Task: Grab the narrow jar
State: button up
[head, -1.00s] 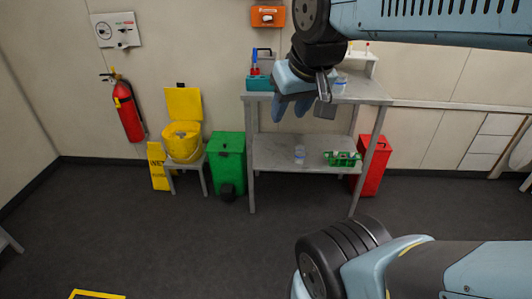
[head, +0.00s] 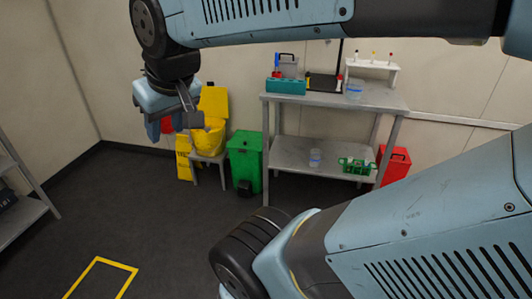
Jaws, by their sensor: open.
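A small clear jar (head: 315,158) with a bluish tint stands upright on the lower shelf of the metal table. It looks fairly narrow. A second clear jar (head: 354,91) stands on the table top and looks wider; at this size I cannot be sure which is the narrow one. My gripper (head: 165,129) hangs in the air at the left, pointing down, with its fingers open and nothing visible between them. In the picture it is well left of both jars and apart from them.
The metal table (head: 292,97) also holds a teal box (head: 286,86), a white tube rack (head: 372,66) and, below, a green rack (head: 357,166). Dark floor before the table is clear.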

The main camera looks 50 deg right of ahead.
aim_at(315, 159)
jog(key=u, duration=0.75)
jog(key=i, duration=2.3)
jog(key=z, duration=2.65)
jog(key=i, duration=0.1)
jog(key=z, duration=0.95)
